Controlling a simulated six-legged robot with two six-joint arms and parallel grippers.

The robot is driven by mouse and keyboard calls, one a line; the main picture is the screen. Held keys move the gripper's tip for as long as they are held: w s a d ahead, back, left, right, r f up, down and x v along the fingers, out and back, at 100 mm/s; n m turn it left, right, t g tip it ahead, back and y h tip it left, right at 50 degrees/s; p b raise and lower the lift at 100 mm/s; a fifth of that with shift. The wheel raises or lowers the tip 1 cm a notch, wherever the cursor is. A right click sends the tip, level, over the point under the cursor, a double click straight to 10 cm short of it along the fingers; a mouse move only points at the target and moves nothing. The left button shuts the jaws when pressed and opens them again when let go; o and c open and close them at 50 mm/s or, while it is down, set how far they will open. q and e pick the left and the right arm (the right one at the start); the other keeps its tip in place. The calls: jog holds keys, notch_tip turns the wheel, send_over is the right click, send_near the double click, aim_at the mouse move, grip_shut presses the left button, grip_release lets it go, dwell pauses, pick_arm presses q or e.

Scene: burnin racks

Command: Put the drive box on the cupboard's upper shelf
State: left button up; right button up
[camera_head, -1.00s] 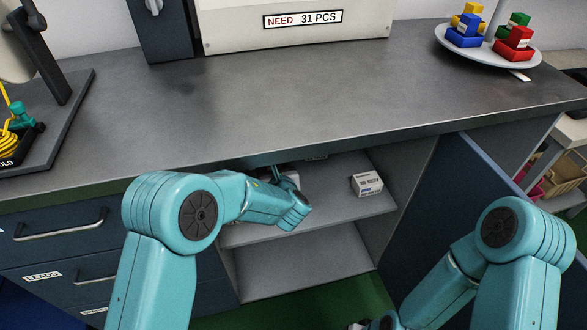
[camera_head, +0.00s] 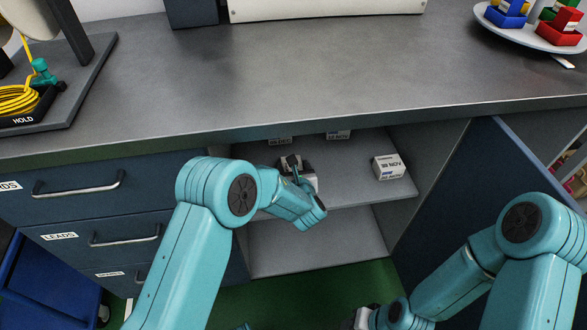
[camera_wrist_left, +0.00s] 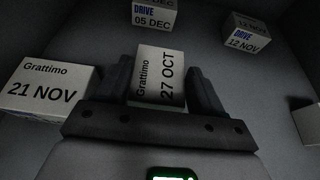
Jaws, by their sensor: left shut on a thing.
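My left gripper (camera_head: 297,168) reaches into the open cupboard at the level of its upper shelf (camera_head: 372,194). In the left wrist view the jaws (camera_wrist_left: 162,85) are shut on a white box (camera_wrist_left: 158,78) marked "Grattimo" and "27 OCT". The word "DRIVE" does not show on its visible faces. In the head view my gripper and arm hide most of that box, and I cannot tell whether it touches the shelf. My right gripper (camera_head: 362,318) is low at the bottom edge, partly cut off, and its jaws are unclear.
Other boxes stand around it: "21 NOV" (camera_wrist_left: 50,88) at left, "05 DEC" (camera_wrist_left: 154,14) and "12 NOV" (camera_wrist_left: 246,35) behind, another (camera_wrist_left: 308,122) at right. The blue cupboard door (camera_head: 470,210) stands open at right. The worktop (camera_head: 300,75) overhangs the shelf.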

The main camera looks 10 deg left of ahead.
pick_arm(q)
jog(key=shift+f, duration=0.15)
jog(key=o, duration=1)
